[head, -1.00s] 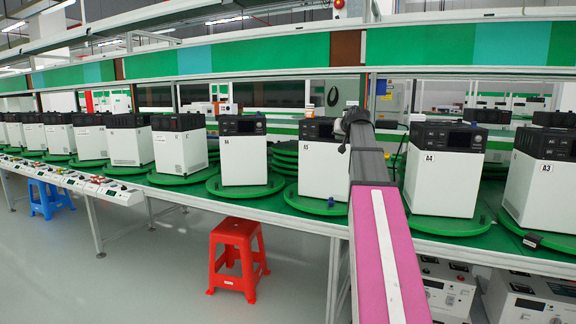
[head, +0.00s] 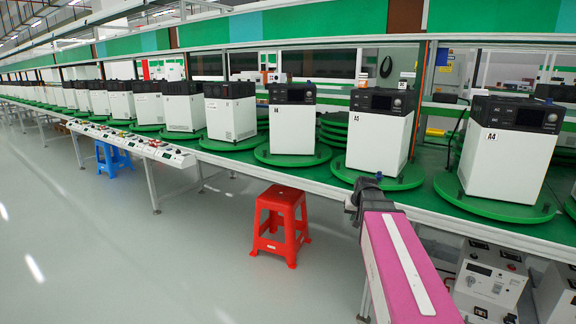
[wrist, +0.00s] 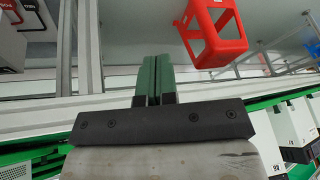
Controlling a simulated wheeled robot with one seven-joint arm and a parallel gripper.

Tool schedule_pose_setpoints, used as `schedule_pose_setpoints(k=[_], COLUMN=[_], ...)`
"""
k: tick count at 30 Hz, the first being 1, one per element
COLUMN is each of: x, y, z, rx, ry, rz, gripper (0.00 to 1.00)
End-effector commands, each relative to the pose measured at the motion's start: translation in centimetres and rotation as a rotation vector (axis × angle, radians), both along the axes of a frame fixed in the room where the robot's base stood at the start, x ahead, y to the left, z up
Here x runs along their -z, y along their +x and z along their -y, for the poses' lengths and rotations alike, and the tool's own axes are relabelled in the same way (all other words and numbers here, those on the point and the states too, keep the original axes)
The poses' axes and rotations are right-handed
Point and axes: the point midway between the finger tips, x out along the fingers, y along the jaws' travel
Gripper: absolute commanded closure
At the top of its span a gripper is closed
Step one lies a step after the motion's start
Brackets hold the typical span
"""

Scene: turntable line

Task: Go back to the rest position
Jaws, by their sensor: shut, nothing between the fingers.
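My gripper (wrist: 156,80) shows in the wrist view with its two green fingers side by side and closed, nothing between them. In the head view my pink arm reaches from the bottom right to the front edge of the line, its dark wrist part beside the table edge. The fingers themselves cannot be made out there. In the wrist view the fingers lie across the pale edge of the line, with floor beyond; whether they touch anything cannot be told.
White units with black tops, such as A4 (head: 490,158) and A5 (head: 378,140), stand on green turntables along the line. A red stool (head: 279,222), also in the wrist view (wrist: 212,30), stands on the floor. White boxes (head: 490,280) sit underneath. The floor at left is clear.

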Motion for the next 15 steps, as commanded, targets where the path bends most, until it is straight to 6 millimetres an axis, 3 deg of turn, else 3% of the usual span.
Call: schedule_pose_setpoints(k=[1,6,15], x=[2.1,7.6,14.8], y=[-2.0,-7.0,-15.8], z=[-1.0,-3.3,-6.1], rx=[-0.010,-0.033,-0.073], ry=[-0.007,-0.035,-0.094], rz=[-0.040,-0.158,-0.345], gripper=[1.00,1.00,1.00])
